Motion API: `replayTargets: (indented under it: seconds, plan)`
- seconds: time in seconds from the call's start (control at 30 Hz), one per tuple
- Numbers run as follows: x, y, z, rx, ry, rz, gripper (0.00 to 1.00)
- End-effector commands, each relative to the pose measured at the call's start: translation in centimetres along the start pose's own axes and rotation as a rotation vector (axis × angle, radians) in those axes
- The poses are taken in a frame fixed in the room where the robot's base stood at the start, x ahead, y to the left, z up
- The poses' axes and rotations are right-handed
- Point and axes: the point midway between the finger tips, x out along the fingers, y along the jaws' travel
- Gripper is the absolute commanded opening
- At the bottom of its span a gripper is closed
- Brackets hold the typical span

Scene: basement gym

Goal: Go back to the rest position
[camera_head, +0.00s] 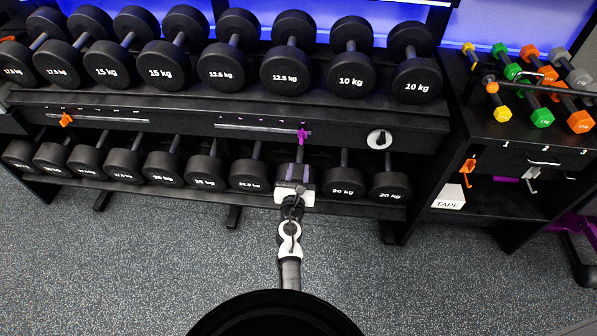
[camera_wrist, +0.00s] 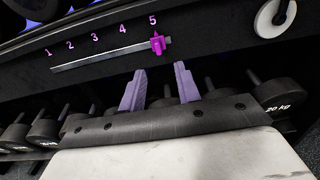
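My gripper (camera_head: 298,173) is in front of the lower dumbbell row in the head view, with my arm reaching up from the bottom centre. In the wrist view its two purple-grey fingers (camera_wrist: 160,88) stand apart with nothing held between them. A purple slider knob (camera_head: 303,136) sits at the right end of a slot on the black rack panel, above my gripper. The wrist view shows this purple knob (camera_wrist: 158,43) by the number 5, clear of the fingers.
Dumbbells (camera_head: 232,66) fill the upper shelf, and more (camera_head: 207,170) fill the lower one. An orange knob (camera_head: 66,120) and a round white dial (camera_head: 379,139) are on the panel. A black side cabinet (camera_head: 508,208) with hooks stands right. Speckled floor (camera_head: 150,260) is open in front.

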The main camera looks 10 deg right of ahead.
Motion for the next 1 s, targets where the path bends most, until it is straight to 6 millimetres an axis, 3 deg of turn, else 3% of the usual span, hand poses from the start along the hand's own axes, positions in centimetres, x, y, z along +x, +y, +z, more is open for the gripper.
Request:
replayTargets:
  seconds: [0.73, 0.87, 1.0]
  plan:
    - [0.0, 0.2, 0.2, 0.005, -0.003, 0.002, 0.33]
    - [0.5, 3.4, 3.0, 0.127, -0.044, 0.060, 0.33]
    - [0.5, 10.4, 9.4, 0.416, -0.111, 0.205, 0.33]
